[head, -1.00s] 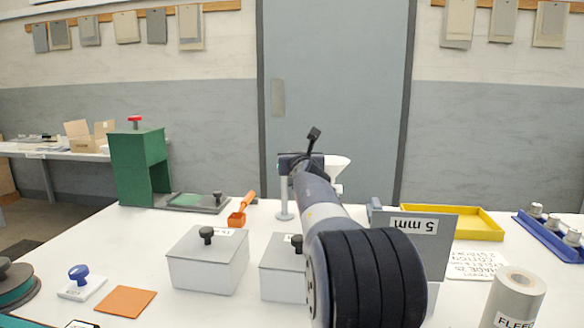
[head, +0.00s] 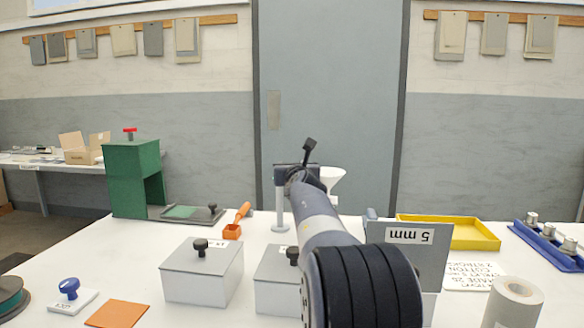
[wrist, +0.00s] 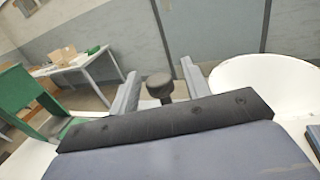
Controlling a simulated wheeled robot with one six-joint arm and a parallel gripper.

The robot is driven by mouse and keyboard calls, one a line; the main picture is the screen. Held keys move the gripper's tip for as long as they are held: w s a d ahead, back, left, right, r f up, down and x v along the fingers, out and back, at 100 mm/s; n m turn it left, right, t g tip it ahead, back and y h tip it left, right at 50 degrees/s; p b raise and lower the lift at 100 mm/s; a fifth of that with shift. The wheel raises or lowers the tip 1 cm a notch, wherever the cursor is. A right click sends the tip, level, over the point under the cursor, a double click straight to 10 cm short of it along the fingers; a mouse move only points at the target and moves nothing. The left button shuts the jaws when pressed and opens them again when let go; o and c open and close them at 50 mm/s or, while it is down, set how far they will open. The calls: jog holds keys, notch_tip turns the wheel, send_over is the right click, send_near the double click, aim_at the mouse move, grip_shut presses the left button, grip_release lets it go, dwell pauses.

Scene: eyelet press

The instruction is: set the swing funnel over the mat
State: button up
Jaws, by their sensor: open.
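The swing funnel (head: 334,178) is a white cone beside a white post (head: 280,208) at the table's back; my arm partly hides it. Its white bowl (wrist: 262,85) fills the right of the wrist view. My gripper (wrist: 160,84) is open, with a dark round knob (wrist: 159,84) on a stem between its fingers. I cannot tell whether the fingers touch the knob. In the head view my arm hides the fingers and knob. A green mat (head: 181,212) lies on a grey base plate, left of the post. The funnel is not over it.
A green press (head: 127,180) with a red knob stands by the mat. An orange scoop (head: 237,222) lies between mat and post. Lidded grey boxes (head: 202,275), a "5 mm" panel (head: 432,250) and a yellow tray (head: 470,234) surround my arm. An orange-brown square (head: 118,313) lies front left.

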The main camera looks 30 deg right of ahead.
jog(key=shift+s, duration=0.1)
jog(key=b+v, duration=0.2)
jog(key=v, duration=0.8)
jog(key=shift+s+a, duration=0.15)
jog(key=shift+s, duration=0.15)
jog(key=p+x, duration=0.2)
jog(key=x, duration=0.9)
jog(key=shift+s+a+f, duration=0.1)
jog(key=shift+s, duration=0.1)
